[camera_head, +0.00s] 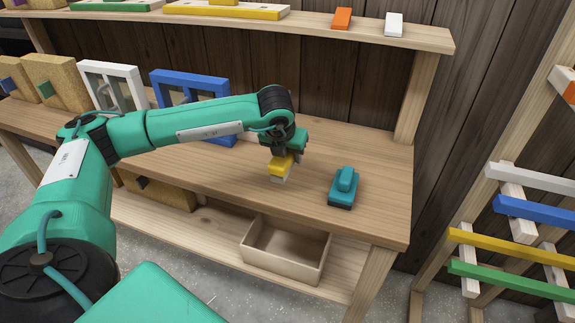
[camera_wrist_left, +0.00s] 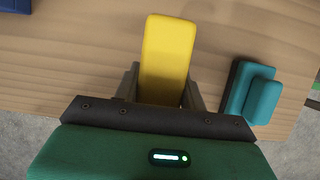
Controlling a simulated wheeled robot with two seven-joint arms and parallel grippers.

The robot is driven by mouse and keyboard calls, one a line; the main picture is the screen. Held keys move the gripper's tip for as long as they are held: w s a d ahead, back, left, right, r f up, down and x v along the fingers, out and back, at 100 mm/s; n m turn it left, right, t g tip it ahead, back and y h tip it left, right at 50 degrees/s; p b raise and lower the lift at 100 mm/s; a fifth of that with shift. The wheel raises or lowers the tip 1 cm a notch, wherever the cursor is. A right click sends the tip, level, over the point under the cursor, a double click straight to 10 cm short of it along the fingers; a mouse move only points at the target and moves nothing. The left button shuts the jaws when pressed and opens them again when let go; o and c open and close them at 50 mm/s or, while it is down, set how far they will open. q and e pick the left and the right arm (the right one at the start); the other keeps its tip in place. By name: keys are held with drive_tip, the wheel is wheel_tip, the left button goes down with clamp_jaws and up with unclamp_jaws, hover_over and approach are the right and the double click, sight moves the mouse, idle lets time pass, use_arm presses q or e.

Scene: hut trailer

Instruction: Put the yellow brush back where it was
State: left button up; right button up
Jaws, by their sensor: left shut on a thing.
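The yellow brush (camera_head: 281,166) has a yellow body with a pale underside. My left gripper (camera_head: 287,148) is shut on it and holds it upright, at or just above the wooden bench top; I cannot tell whether it touches the wood. In the left wrist view the yellow brush (camera_wrist_left: 168,58) stands between the two fingers of my left gripper (camera_wrist_left: 168,85). A teal brush (camera_head: 344,186) with a dark base rests on the bench to the right of the yellow one, apart from it. It also shows in the left wrist view (camera_wrist_left: 252,92). My right gripper is not in view.
The bench top (camera_head: 375,150) is clear around the brushes. A blue frame (camera_head: 190,86) and a white frame (camera_head: 113,84) stand behind my left arm. An open box (camera_head: 285,250) sits on the lower shelf. A rack with coloured bars (camera_head: 510,245) stands to the right.

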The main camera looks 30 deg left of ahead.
use_arm(q)
wheel_tip(320, 180, down, 4)
drive_tip(key=shift+r, duration=0.15)
drive_tip(key=shift+f, duration=0.5)
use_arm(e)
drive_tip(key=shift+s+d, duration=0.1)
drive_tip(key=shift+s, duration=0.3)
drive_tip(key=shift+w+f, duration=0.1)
use_arm(q)
drive_tip(key=o, duration=0.9)
drive_tip(key=shift+o, duration=0.2)
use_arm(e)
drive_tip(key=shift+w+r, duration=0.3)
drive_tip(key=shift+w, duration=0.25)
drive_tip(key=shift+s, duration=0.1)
